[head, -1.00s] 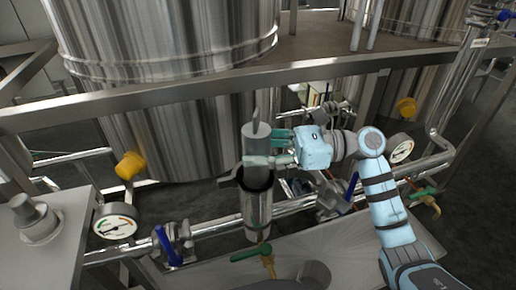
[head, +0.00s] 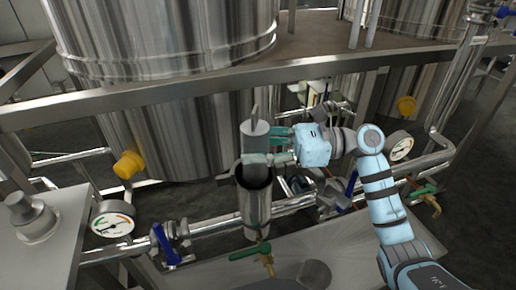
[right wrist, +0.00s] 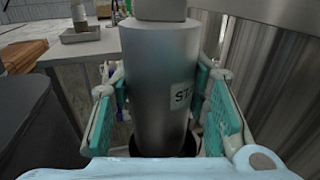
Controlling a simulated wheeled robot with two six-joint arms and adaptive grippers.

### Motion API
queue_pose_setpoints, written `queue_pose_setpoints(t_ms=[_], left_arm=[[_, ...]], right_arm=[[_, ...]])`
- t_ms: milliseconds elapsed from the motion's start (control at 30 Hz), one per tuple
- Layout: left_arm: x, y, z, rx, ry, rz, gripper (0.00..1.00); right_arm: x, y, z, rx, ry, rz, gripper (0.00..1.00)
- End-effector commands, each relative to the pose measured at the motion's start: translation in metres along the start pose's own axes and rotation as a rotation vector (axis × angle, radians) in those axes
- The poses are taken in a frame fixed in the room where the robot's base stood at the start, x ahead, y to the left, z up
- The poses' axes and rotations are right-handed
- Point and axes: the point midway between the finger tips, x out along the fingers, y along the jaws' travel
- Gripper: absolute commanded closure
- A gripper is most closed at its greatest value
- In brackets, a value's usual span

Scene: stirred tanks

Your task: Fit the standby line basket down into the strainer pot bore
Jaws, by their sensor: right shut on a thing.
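The standby line basket is a grey metal cylinder (head: 255,129) with an upright tab on top. In the right wrist view the basket (right wrist: 158,75) carries a white label reading "ST", partly hidden by a finger. My right gripper (head: 262,146) comes from the right and is shut on the basket, with teal finger pads on both sides. The basket is upright at the strainer pot (head: 255,206), whose dark open bore shows just below the fingers. In the right wrist view the bore (right wrist: 165,148) lies at the basket's lower end. I cannot tell whether that end is inside it. My left gripper is not in view.
Pipes, a gauge (head: 113,220), a blue valve handle (head: 166,244) and a green valve handle (head: 249,251) surround the pot. A steel frame rail (head: 180,90) crosses behind and above the basket, with a large tank behind it. A steel bench (head: 75,235) stands at left.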

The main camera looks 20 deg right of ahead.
Motion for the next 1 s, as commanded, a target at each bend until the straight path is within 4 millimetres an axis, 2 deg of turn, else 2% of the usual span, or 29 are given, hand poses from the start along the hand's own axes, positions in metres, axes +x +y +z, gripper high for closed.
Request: queue_pose_setpoints(t_ms=[1000], left_arm=[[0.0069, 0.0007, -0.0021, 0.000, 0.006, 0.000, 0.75]], right_arm=[[0.0015, -0.0046, -0.0007, 0.004, 0.002, -0.002, 0.92]])
